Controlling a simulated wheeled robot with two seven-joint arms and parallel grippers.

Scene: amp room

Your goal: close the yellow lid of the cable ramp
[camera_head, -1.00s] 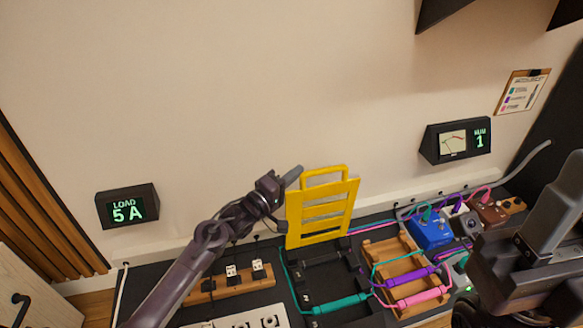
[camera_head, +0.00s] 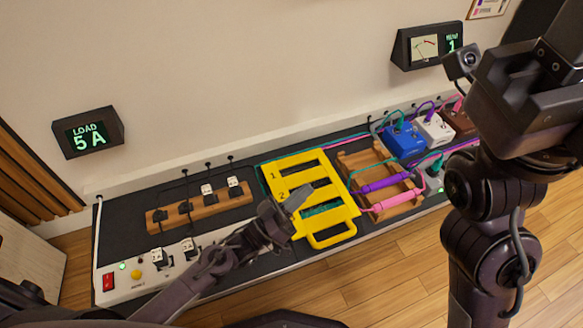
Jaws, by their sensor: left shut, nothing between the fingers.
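The yellow lid (camera_head: 337,216) of the cable ramp lies flat over the ramp on the black bench, with its handle loop toward the front edge. The numbers 1 and 2 show on its left side. A teal cable part shows through its slots. I cannot tell whether the lid is fully seated. My left gripper (camera_head: 301,197) is shut and empty, with its fingertips over the lid's left part; I cannot tell whether they touch it. My right arm stands at the right, with no fingers clearly visible.
A wooden cable rack (camera_head: 390,207) with purple and pink cables is right of the lid. Blue (camera_head: 404,141), white and brown boxes stand behind it. A wooden plug strip (camera_head: 207,208) and a white power strip (camera_head: 137,275) lie left. A load display (camera_head: 88,133) reads 5 A.

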